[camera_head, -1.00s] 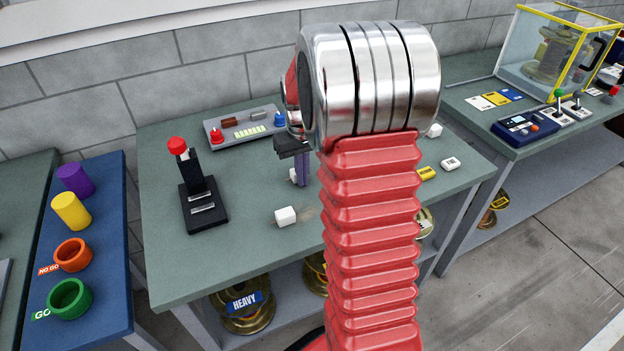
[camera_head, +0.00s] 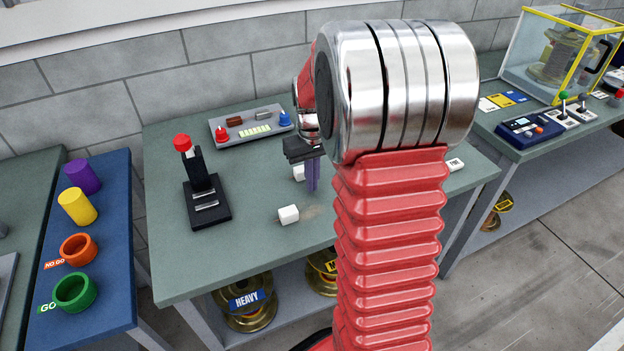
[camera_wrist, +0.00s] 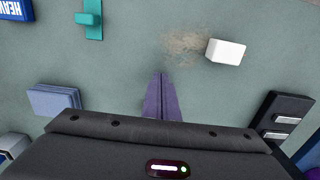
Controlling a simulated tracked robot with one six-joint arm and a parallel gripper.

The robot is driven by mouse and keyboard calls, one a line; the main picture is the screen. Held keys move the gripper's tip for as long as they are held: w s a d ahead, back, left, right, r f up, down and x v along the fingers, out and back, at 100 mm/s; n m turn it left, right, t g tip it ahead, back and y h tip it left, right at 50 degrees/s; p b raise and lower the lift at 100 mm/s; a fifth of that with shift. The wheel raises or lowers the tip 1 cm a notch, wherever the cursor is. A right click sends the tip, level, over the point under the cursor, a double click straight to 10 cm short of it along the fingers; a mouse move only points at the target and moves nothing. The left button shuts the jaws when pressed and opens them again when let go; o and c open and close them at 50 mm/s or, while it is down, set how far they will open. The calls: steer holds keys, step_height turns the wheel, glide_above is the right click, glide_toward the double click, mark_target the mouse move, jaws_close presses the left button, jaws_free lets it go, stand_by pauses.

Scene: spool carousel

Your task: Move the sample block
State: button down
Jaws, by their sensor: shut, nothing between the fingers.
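A small white block (camera_head: 288,214) lies on the green-grey bench top (camera_head: 250,250), beside a brownish scuffed patch. The wrist view shows a white block (camera_wrist: 226,52) to the upper right of my fingertips, clear of them. A second white block (camera_head: 299,173) stands farther back, partly hidden by my gripper. Neither block has a readable label, so I cannot tell which is the sample block. My gripper (camera_head: 313,186) points down above the bench, its purple fingers together and empty. The fingers (camera_wrist: 162,85) also show in the wrist view.
A black lever device (camera_head: 207,203) with a red knob stands left of the blocks. A grey panel (camera_head: 250,126) with red and blue knobs lies behind. A teal piece (camera_wrist: 92,19) and a blue-grey stack (camera_wrist: 55,98) lie around my gripper. My arm hides the bench's right part.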

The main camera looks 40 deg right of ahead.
step_height(320, 180, up, 9)
stand_by(0.4)
steer(key=shift+w+f, duration=0.1)
stand_by(0.4)
steer(key=s+a+r+n+t, duration=0.1)
steer(key=s+a+r+t, duration=0.1)
steer(key=s+a, duration=0.6)
steer(key=s+a+r+n+t, duration=0.1)
steer(key=s+a+r+t, duration=0.2)
steer(key=s+a, duration=0.6)
steer(key=a, duration=0.5)
steer(key=shift+s+t, duration=0.15)
steer(key=shift+t, duration=0.15)
steer(key=shift+s, duration=0.1)
